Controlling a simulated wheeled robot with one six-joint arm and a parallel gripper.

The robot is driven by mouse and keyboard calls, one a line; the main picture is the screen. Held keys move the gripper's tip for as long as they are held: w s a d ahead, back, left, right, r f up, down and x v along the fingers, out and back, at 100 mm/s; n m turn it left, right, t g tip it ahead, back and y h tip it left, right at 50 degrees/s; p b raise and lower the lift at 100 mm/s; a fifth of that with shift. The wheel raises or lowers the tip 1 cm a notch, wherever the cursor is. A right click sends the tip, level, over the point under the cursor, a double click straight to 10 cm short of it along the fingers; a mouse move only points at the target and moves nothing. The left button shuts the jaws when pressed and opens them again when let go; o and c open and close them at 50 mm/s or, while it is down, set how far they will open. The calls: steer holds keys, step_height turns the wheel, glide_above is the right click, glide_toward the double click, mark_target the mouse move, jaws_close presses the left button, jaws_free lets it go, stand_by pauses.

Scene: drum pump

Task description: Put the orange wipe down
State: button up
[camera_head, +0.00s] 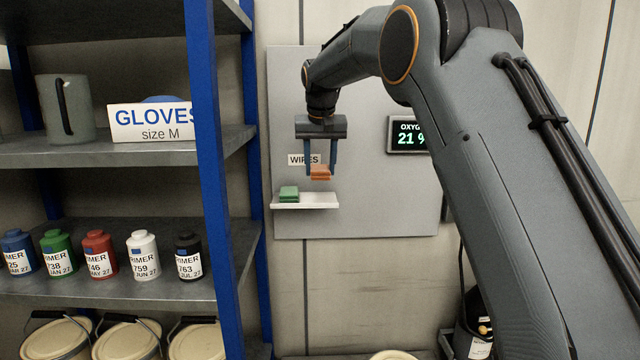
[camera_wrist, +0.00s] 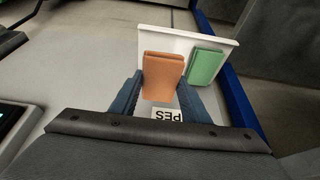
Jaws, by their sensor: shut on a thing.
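The orange wipe (camera_head: 320,173) is a small folded block held between the fingers of my gripper (camera_head: 321,168). It also shows in the wrist view (camera_wrist: 162,75), between the two blue-grey fingers. My gripper is shut on it, above the right part of a small white shelf (camera_head: 318,206). In the head view a gap shows between the wipe and the shelf. A green folded wipe (camera_head: 289,193) lies on the shelf's left part; in the wrist view it (camera_wrist: 206,66) is right of the orange one.
A label reading WIPES (camera_head: 297,160) is on the grey wall panel (camera_head: 375,205), partly hidden by my gripper. An oxygen display (camera_head: 409,135) is to the right. A blue-posted rack (camera_head: 218,180) with several bottles, a jug and a glove box stands at left.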

mark_target(320, 198)
steer(key=shift+w, duration=0.7)
steer(key=shift+w+f+p, duration=0.15)
steer(key=shift+f+p, duration=0.1)
steer(key=shift+p, duration=0.2)
step_height(320, 198, down, 6)
steer(key=p, duration=0.3)
steer(key=shift+w+f, duration=0.15)
steer(key=shift+f, duration=0.1)
steer(key=shift+f, duration=0.1)
steer(key=o, duration=0.9)
steer(key=shift+o, duration=0.2)
